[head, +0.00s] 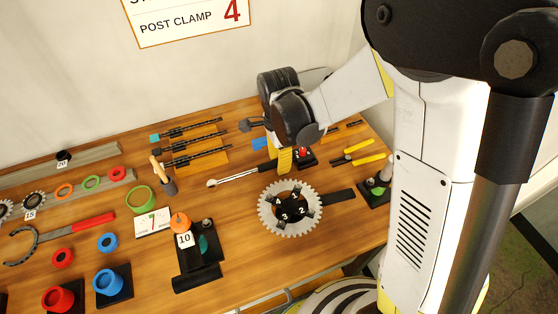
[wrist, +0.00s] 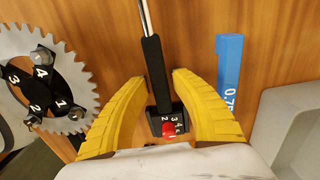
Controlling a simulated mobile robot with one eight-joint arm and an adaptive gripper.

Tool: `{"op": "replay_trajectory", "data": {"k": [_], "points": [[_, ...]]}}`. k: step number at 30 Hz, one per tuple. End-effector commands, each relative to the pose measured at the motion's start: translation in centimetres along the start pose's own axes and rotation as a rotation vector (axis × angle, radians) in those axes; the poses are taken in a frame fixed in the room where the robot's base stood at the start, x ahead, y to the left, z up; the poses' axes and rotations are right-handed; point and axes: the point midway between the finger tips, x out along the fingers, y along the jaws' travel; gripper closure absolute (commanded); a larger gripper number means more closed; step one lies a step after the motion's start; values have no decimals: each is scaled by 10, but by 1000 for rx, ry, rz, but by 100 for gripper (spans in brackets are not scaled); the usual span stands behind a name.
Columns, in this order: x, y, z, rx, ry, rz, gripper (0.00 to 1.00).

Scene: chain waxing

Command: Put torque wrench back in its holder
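The torque wrench (head: 236,178) lies on the wooden bench, its silver shaft and round head pointing left in the head view. In the wrist view its black handle (wrist: 155,72) runs between my yellow fingers. A black block with numbers and a red knob (wrist: 168,130) is at the handle's near end; I cannot tell whether it is part of the wrench. My gripper (wrist: 160,78) is open, its fingers on either side of the handle with gaps visible. In the head view my gripper (head: 285,160) is over the handle end and partly hides it. I cannot clearly identify the holder.
A toothed chainring (head: 264,222) on a black mount is close in front of the wrench. A blue gauge marked 0.75 (wrist: 229,68) and a pale grey box (wrist: 290,125) are right of my fingers. Yellow-handled pliers (head: 366,159) lie further right.

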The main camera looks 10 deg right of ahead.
Motion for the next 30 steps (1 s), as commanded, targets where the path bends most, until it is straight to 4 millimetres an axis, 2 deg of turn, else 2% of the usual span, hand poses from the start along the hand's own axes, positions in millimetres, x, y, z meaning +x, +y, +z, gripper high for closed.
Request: {"op": "replay_trajectory", "data": {"k": [9, 13, 17, 24, 30], "points": [[0, 0, 0, 0, 0, 0, 62], [-10, 0, 0, 0, 0, 0, 62], [-35, 0, 0, 0, 0, 0, 62], [-88, 0, 0, 0, 0, 0, 62], [-115, 0, 0, 0, 0, 0, 62]]}}
